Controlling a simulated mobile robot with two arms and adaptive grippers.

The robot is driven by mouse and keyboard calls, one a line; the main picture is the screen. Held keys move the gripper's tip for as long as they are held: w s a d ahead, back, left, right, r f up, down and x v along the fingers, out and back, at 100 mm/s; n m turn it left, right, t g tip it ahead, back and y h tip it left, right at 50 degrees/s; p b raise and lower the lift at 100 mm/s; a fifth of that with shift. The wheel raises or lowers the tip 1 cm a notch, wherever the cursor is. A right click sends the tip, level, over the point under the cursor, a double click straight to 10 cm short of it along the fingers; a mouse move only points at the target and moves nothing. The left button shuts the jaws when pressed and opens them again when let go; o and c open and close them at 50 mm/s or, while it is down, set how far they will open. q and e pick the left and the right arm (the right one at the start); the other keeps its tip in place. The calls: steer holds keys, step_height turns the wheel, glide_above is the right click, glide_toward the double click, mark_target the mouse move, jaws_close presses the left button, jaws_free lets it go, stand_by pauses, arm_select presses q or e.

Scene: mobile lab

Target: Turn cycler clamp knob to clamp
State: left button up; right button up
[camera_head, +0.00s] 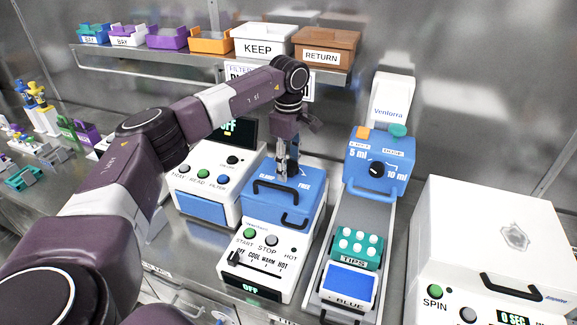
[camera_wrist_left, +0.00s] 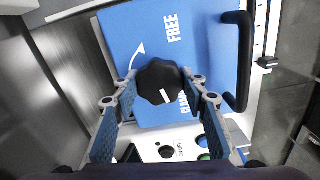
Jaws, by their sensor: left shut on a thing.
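The cycler (camera_head: 262,248) is a white box with a blue lid (camera_head: 305,190) at the centre of the head view. Its lid is marked CLAMP and FREE and also fills the middle of the left wrist view (camera_wrist_left: 190,40). The black clamp knob (camera_wrist_left: 162,80) has a short white mark on its face, near the partly hidden CLAMP word. A curved white arrow is printed beside it. My left gripper (camera_head: 284,172) points down onto the lid, its two fingers (camera_wrist_left: 162,86) shut on the knob's sides. The knob is mostly hidden by the gripper in the head view. My right gripper is out of view.
A reader-like white box (camera_head: 207,170) stands left of the cycler. To the right are a blue dispenser (camera_head: 380,160), a green TIPS rack (camera_head: 358,247) and a BLUE tray (camera_head: 347,285). A white spinner (camera_head: 490,235) stands further right. A shelf with bins (camera_head: 262,42) is behind.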

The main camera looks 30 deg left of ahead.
mark_target(288, 164)
arm_select(q)
steer(key=shift+r+m, duration=0.15)
steer(key=shift+m, duration=0.45)
steer(key=shift+w, duration=0.1)
steer(key=o, duration=1.2)
steer(key=shift+c, duration=0.2)
step_height(288, 164, up, 12)
